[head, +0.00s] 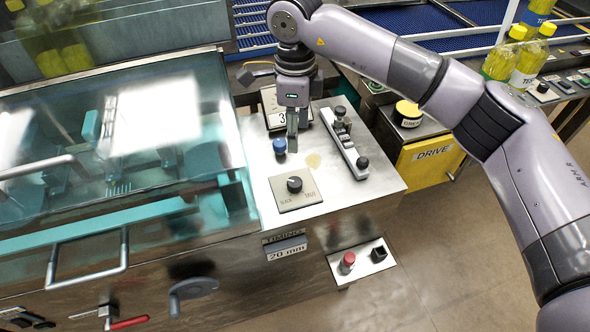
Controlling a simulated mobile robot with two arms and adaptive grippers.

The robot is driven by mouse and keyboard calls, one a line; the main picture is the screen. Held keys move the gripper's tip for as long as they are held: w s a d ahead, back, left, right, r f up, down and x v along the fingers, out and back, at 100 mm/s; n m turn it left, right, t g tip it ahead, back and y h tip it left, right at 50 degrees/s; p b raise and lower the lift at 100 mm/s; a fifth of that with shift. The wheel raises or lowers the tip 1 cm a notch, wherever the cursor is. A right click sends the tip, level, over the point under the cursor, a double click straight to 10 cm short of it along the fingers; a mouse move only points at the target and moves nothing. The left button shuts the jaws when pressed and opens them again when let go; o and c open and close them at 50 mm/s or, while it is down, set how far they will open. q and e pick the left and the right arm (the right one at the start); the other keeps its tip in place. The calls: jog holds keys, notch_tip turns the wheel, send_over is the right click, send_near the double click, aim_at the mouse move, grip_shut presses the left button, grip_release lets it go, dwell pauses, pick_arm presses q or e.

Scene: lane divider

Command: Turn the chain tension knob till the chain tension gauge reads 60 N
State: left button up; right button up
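A black knob (295,184) stands on a square metal plate (300,200) on the steel cabinet top; the plate's lettering seems to read "SLACK" and "TAUT". A white display box (270,110), which may be the tension gauge, stands behind it; a digit "3" shows, and my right gripper hides the rest. My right gripper (292,138) points down over the cabinet, behind the black knob and apart from it. Its fingers are seen edge-on, so I cannot tell whether they are open. My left gripper is not in view.
A blue knob (279,146) is close to my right gripper's fingertips. A metal rail with black knobs (345,145) lies to the right. A glass-covered machine (110,150) fills the left. A "TIMING 20 mm" sign (286,246) and a red button (347,262) are at the front.

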jog(key=p, duration=0.2)
send_near(295, 181)
notch_tip(295, 181, down, 8)
jog(key=shift+s+r+p, duration=0.15)
jog(key=shift+r+p, duration=0.1)
jog(key=shift+p, duration=0.85)
jog(key=shift+f, duration=0.55)
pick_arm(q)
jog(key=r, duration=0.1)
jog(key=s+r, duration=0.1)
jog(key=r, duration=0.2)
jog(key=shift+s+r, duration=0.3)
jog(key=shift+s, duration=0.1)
pick_arm(e)
jog(key=shift+c, duration=0.6)
jog(key=c, duration=1)
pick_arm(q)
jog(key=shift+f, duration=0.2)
